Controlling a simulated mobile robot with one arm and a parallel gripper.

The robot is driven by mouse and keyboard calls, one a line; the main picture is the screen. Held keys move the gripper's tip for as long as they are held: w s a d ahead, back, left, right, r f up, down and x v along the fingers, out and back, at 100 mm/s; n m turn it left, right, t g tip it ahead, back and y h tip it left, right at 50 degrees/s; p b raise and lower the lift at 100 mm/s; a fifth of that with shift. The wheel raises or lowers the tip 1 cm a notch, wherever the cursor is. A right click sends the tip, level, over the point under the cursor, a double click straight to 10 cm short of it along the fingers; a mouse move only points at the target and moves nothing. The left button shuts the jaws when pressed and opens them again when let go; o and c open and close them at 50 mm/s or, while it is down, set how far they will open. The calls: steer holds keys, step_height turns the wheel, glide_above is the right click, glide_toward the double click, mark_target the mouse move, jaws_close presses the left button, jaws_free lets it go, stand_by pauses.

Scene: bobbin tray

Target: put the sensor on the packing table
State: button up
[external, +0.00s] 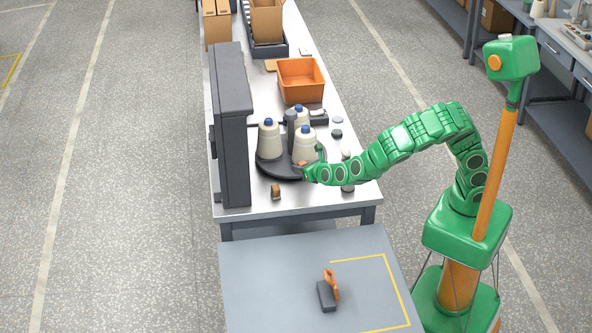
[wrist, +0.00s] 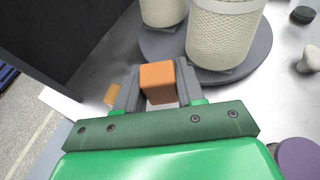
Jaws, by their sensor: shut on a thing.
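My gripper (wrist: 160,100) is shut on a small orange block, the likely sensor (wrist: 158,78), with a grey finger on each side. In the external view my gripper (external: 303,166) is over the steel table, at the front edge of the dark round tray, and only a bit of orange shows at its tip. The block's underside is hidden, so I cannot tell whether it touches anything. A grey table with a yellow line on its top (external: 260,275), the likely packing table, stands in front. A dark block with an orange handle (external: 328,291) sits on it.
The round tray (wrist: 165,58) carries several cream bobbins (wrist: 222,35). A dark upright panel (external: 232,125) stands left of it. A small brown block (external: 276,191) lies near the front edge. An orange bin (external: 300,80) is behind. The grey table's left part is clear.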

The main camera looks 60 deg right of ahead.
mark_target(308, 189)
steer(key=shift+m+h, duration=0.5)
steer(key=shift+s+d+f, duration=0.2)
steer(key=shift+d+f, duration=0.25)
steer(key=shift+f, duration=1.05)
steer(key=shift+s+d+f, duration=0.15)
steer(key=shift+d+f, duration=0.3)
steer(key=shift+f, duration=1.1)
steer(key=shift+s+d+f, duration=0.2)
steer(key=shift+d+f, duration=0.25)
steer(key=shift+f, duration=1.05)
steer(key=shift+f, duration=0.15)
steer(key=o, duration=1)
steer(key=shift+r, duration=0.2)
steer(key=shift+v, duration=6)
steer(key=shift+w+a+r, duration=0.1)
steer(key=shift+a+r, duration=0.05)
